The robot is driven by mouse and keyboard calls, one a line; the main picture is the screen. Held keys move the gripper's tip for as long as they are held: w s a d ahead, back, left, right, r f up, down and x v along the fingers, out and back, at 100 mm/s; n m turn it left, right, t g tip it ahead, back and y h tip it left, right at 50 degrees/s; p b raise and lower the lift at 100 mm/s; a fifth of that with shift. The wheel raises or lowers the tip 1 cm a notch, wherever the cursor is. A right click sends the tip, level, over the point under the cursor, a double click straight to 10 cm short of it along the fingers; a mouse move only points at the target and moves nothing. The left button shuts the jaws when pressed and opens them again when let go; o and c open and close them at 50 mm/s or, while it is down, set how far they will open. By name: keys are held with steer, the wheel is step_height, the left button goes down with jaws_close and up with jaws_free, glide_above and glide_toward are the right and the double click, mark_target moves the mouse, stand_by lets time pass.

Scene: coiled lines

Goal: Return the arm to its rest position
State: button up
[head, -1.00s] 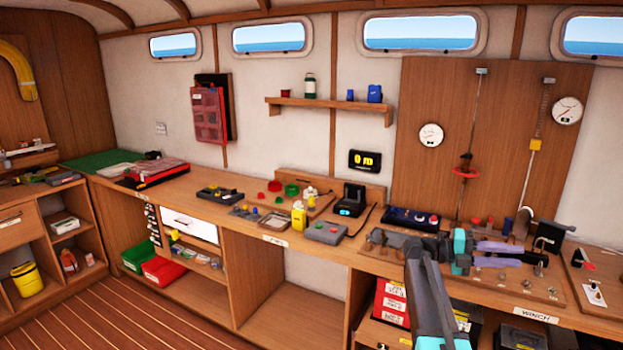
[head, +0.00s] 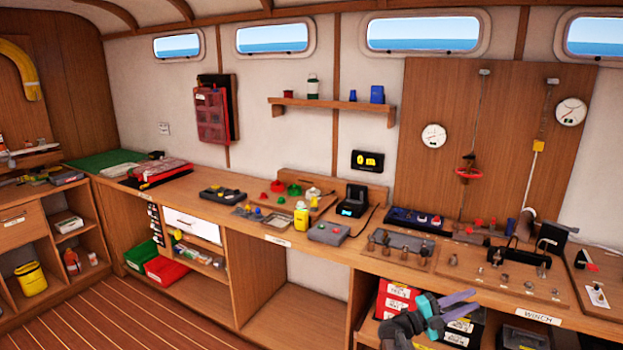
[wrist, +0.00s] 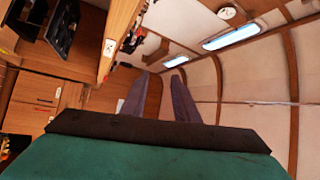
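My gripper (head: 476,301) is low in front of the bench at the lower right of the head view, beside the open shelf with red and black boxes. Its two purple-grey fingers point right. In the wrist view my gripper (wrist: 160,78) shows both fingers apart with a clear gap and nothing between them. My arm is folded low, with only its end part showing at the bottom edge of the head view.
The wooden workbench (head: 345,247) runs along the wall, with a winch board (head: 470,275) at the right. Red boxes (head: 397,297) sit on the shelf near my gripper. The wood floor (head: 130,315) at left is clear.

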steer(key=w+a+f+n+t+y, duration=0.3)
steer(key=a+f+n+t+y, duration=0.4)
steer(key=f, duration=0.3)
steer(key=w+a+f+n+t+y, duration=0.2)
steer(key=a+f+n+t+y, duration=0.3)
steer(key=a+f+n, duration=0.3)
steer(key=s+a+f+n+g+y, duration=0.2)
steer(key=s+a+f+n+y, duration=0.3)
steer(key=f, duration=0.5)
steer(key=s+a+f+n+g+y, duration=0.3)
steer(key=s+a+f+n, duration=0.1)
steer(key=a+f, duration=0.4)
steer(key=s+a+f+n+g+y, duration=0.15)
steer(key=s+f+g, duration=0.35)
steer(key=s, duration=0.5)
steer(key=s+a+f+n+g+y, duration=0.1)
steer(key=s+a+f+n+g, duration=0.15)
steer(key=s+f, duration=0.5)
steer(key=s+d+r+n+g, duration=0.1)
steer(key=s+g, duration=0.2)
steer(key=s, duration=0.4)
steer(key=s+d+r+n+g+h, duration=0.1)
steer(key=s+r+g, duration=0.1)
steer(key=s, duration=0.5)
steer(key=s+d+r+n+g, duration=0.1)
steer(key=s+g, duration=0.2)
steer(key=s, duration=0.4)
steer(key=shift+s+r+g, duration=0.3)
steer(key=shift+s+g, duration=0.05)
